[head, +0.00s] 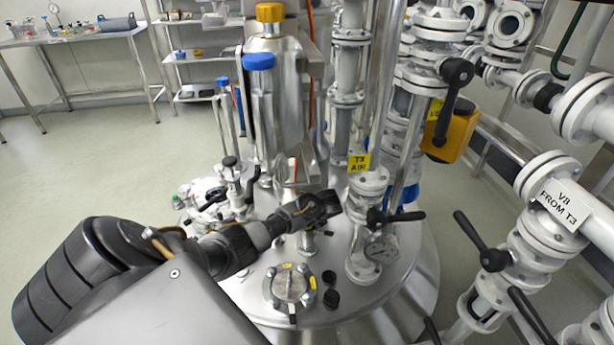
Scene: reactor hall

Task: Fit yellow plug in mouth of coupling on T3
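The vessel lid labelled T3 (250,290) fills the lower middle of the head view. My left arm comes in from the left, and its black gripper (325,205) is above the lid, left of the T3 AIR pipe (369,185). The gripper is seen from behind and above, so I cannot tell whether its fingers are open or hold anything. A short metal fitting (307,243) stands on the lid just below the gripper, partly hidden by it; I cannot tell if it is the coupling. I cannot make out a loose yellow plug. My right gripper is out of view.
A steel cylinder with a yellow cap (270,13) and a blue-capped part (259,62) rise behind the gripper. A gauge (382,247), black valve handles (397,217) and a bolted flange (290,285) crowd the lid. White pipework (545,210) stands right. Floor at left is clear.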

